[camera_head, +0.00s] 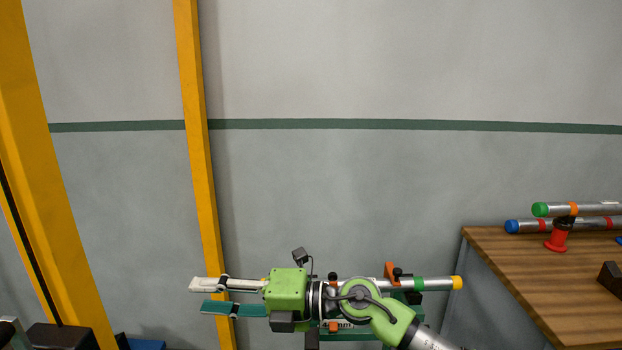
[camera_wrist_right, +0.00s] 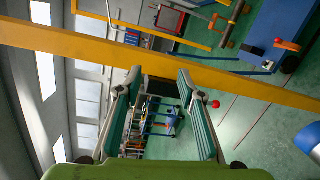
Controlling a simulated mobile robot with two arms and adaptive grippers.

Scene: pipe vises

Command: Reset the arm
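My right gripper (camera_head: 203,296) is in the lower middle of the head view, its green wrist on the right and its two fingers pointing left. The fingers are apart with nothing between them. In the right wrist view the open gripper (camera_wrist_right: 160,92) shows two green-padded fingers with a clear gap. Behind my right arm in the head view is a metal pipe (camera_head: 436,284) with a green band and a yellow end, at a green stand with orange parts. My arm hides much of that stand. My left gripper is in neither view.
A yellow post (camera_head: 196,150) stands behind the right gripper's fingers. A wooden bench (camera_head: 510,262) at the right carries a green-ended pipe (camera_head: 590,209), a blue-ended pipe (camera_head: 527,226) and a red support (camera_head: 558,238). A yellow beam (camera_wrist_right: 180,70) crosses the right wrist view.

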